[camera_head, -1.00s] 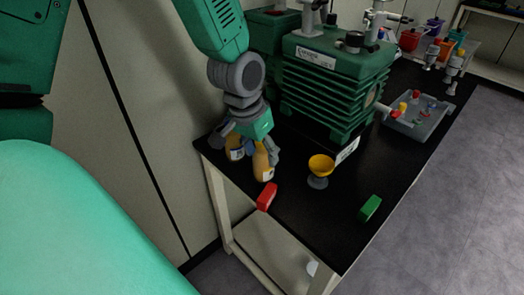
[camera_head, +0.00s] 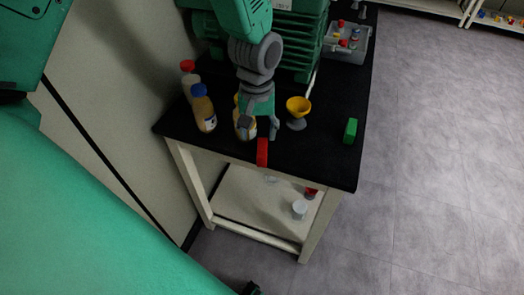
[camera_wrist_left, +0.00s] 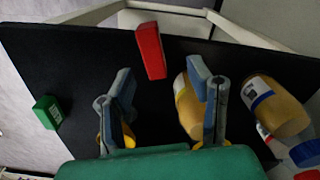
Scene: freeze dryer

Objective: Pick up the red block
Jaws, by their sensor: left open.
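The red block (camera_head: 262,152) lies at the front edge of the black table top (camera_head: 325,165). It also shows in the left wrist view (camera_wrist_left: 151,51), beyond my fingertips. My left gripper (camera_head: 258,128) is above the table, just behind the red block. In the left wrist view my left gripper (camera_wrist_left: 162,76) is open, with the block ahead of the gap and apart from both fingers. A bottle with yellow contents (camera_wrist_left: 187,107) shows beside and partly behind one finger; whether they touch I cannot tell. My right gripper is not in view.
A green block (camera_head: 350,130) lies to the right, and a yellow funnel-like cup (camera_head: 298,106) stands between. Bottles (camera_head: 204,110) stand left of the gripper. A green machine (camera_head: 300,45) and grey tray (camera_head: 347,48) are behind. A lower shelf (camera_head: 255,208) is below.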

